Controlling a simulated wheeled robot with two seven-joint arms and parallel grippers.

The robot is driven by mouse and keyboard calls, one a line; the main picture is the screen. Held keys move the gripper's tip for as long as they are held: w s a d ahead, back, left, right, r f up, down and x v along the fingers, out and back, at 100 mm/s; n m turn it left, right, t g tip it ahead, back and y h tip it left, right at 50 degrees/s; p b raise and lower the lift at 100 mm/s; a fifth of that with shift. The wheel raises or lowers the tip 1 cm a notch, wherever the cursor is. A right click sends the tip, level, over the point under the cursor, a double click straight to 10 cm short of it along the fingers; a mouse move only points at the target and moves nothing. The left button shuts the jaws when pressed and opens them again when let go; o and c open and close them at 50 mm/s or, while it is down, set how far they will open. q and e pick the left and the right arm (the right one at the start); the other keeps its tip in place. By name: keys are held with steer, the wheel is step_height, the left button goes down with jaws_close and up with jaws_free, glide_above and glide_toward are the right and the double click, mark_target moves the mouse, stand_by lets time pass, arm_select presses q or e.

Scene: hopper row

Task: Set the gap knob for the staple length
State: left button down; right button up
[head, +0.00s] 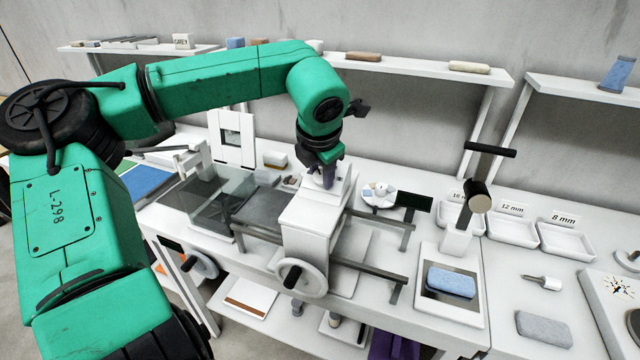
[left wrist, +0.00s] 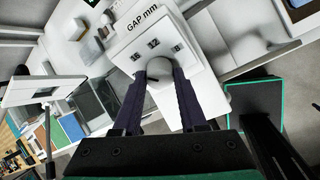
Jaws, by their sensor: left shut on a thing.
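The gap knob (left wrist: 160,68) is a round grey knob on a white panel (left wrist: 145,38) marked "GAP mm", with small number marks around its far side, one reading 12. In the head view this panel tops the white carriage (head: 306,212) of the machine. My left gripper (head: 327,180) points down over the panel. Its two dark fingers (left wrist: 168,82) are shut on the knob, one on each side. The fingers hide most of the knob in the head view. My right gripper is not in view.
A white handwheel (head: 302,278) and dark rails (head: 368,262) stick out at the machine's front. To the right are a lever press (head: 458,240) with a blue block (head: 451,282), and white trays labelled 12 mm (head: 512,230) and 8 mm (head: 566,240). A wall shelf (head: 420,69) runs behind.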

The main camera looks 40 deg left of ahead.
arm_select(q)
steer(key=m+y+b, duration=0.1)
steer(key=m+b, duration=0.2)
steer(key=m, duration=0.2)
steer(key=shift+d+f+t+b, duration=0.1)
steer(key=shift+f+t+b, duration=0.05)
steer(key=shift+t+b, duration=0.15)
steer(key=m+b, duration=0.1)
steer(key=m, duration=0.2)
steer(key=shift+t+y+b, duration=0.3)
steer(key=shift+y+b, duration=0.05)
steer(key=shift+y, duration=0.05)
steer(key=shift+s+d+m+t+b, duration=0.1)
steer(key=shift+m+t+b, duration=0.3)
steer(key=shift+m, duration=0.9)
steer(key=shift+c, duration=2.3)
jaws_free()
